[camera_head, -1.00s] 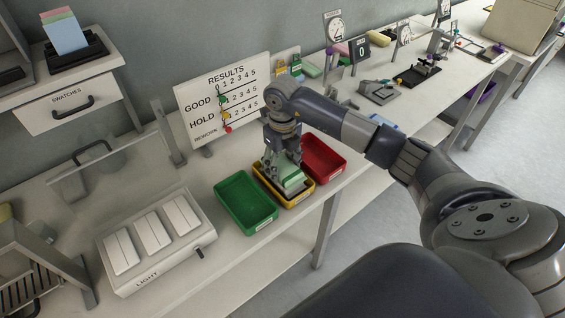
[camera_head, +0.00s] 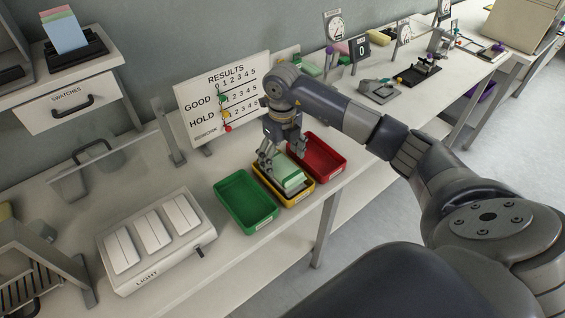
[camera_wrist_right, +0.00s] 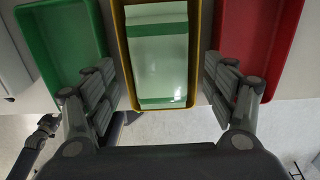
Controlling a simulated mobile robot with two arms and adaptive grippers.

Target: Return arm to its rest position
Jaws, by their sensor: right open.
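My right gripper (camera_head: 283,158) is open over the yellow tray (camera_head: 299,200) in the head view. A pale green and white packet (camera_head: 291,176) lies in the yellow tray. In the right wrist view, the fingers of my right gripper (camera_wrist_right: 160,98) are spread wide on either side of the yellow tray (camera_wrist_right: 124,62), and the packet (camera_wrist_right: 158,60) lies between them, not gripped.
A green tray (camera_head: 268,226) stands left of the yellow one and a red tray (camera_head: 335,167) right of it. A results board (camera_head: 228,98) stands behind. A light box (camera_head: 150,285) sits at left. Gauges and small fixtures stand farther along the bench.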

